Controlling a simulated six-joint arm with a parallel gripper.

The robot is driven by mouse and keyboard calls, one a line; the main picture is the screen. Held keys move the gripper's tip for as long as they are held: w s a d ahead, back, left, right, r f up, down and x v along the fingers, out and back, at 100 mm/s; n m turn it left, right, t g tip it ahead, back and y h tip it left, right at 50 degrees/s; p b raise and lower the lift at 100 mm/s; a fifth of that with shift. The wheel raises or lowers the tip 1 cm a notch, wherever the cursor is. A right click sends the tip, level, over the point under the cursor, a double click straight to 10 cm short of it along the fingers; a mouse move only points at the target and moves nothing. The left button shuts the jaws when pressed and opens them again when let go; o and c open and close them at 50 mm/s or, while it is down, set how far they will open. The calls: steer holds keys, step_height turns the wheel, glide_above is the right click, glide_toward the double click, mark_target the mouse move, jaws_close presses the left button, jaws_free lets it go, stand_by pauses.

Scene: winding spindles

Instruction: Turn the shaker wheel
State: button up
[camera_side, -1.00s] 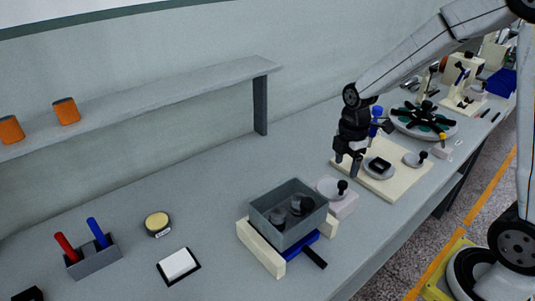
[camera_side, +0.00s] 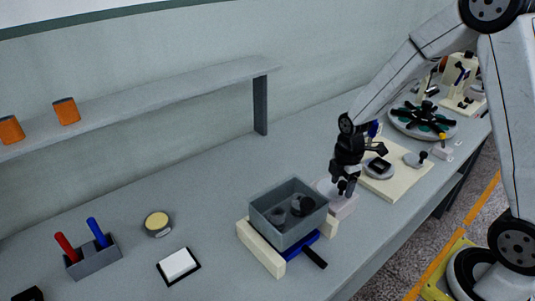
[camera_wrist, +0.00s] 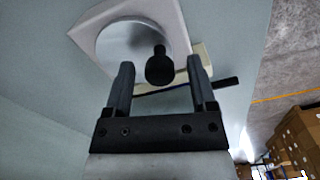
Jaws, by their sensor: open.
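The shaker wheel is a pale grey disc (camera_side: 324,187) on a pale block (camera_side: 341,210) at the right end of the grey shaker box (camera_side: 265,224). Its face also shows in the wrist view (camera_wrist: 122,40), with an upright black knob (camera_wrist: 158,68) near its rim. My gripper (camera_side: 345,189) points down over the wheel, and in the side view it hides the knob. In the wrist view my gripper (camera_wrist: 160,62) is open, with one finger on each side of the knob and a gap visible on both sides. I cannot tell how far down the fingertips reach.
The grey box holds dark round pieces and sits between cream rails (camera_side: 262,252), with a black lever (camera_side: 314,258) in front. To the right is a cream board (camera_side: 405,185) with a disc and another knob.

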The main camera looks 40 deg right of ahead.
steer(key=shift+f, duration=0.55)
steer(key=shift+c, duration=0.2)
jaws_close()
